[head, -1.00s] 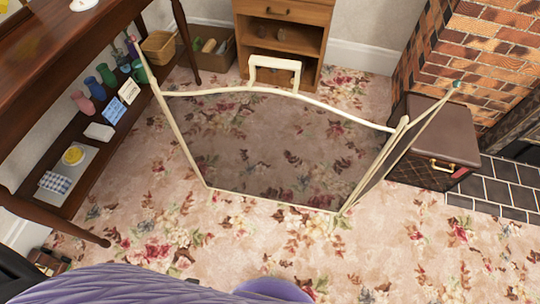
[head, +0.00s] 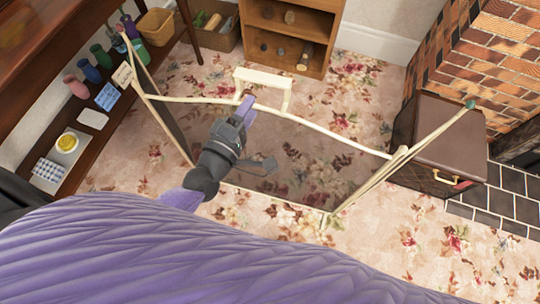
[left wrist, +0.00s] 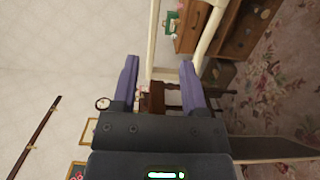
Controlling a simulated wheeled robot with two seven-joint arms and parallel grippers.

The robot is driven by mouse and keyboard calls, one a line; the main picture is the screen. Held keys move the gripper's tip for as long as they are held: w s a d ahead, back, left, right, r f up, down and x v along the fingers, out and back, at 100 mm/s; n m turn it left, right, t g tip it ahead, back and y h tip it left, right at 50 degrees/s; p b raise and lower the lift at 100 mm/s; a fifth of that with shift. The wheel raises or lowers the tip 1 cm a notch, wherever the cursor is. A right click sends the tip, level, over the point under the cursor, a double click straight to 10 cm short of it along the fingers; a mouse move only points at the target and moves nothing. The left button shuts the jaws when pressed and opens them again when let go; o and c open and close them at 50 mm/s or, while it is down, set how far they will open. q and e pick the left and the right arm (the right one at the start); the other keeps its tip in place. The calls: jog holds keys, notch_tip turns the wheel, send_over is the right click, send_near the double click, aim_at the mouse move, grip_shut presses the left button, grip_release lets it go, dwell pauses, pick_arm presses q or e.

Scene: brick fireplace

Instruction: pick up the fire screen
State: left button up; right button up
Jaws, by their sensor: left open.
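My left gripper (head: 246,108) is at the top rail, by the handle's left foot; one purple finger shows there in the head view. In the left wrist view the two purple fingers are apart, and the cream handle (left wrist: 153,42) shows between and beyond them. Whether they touch it I cannot tell. My right gripper is not in view.
A dark wooden shelf table (head: 60,90) with several vases and small items stands at the left. A wooden cabinet (head: 292,38) is behind the screen. A brown box (head: 440,150) and the brick fireplace (head: 470,60) are at the right. Carpet is clear at the front right.

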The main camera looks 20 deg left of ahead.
aim_at(269, 79)
pick_arm(q)
jog(key=w, duration=0.2)
jog(key=w+d+b, duration=0.1)
jog(key=w, duration=0.5)
jog(key=shift+w+d+r, duration=0.1)
jog(key=shift+d+r, duration=0.25)
jog(key=shift+r, duration=0.05)
jog(key=shift+w, duration=0.15)
jog(key=shift+c, duration=0.4)
jog(key=c, duration=0.5)
grip_shut()
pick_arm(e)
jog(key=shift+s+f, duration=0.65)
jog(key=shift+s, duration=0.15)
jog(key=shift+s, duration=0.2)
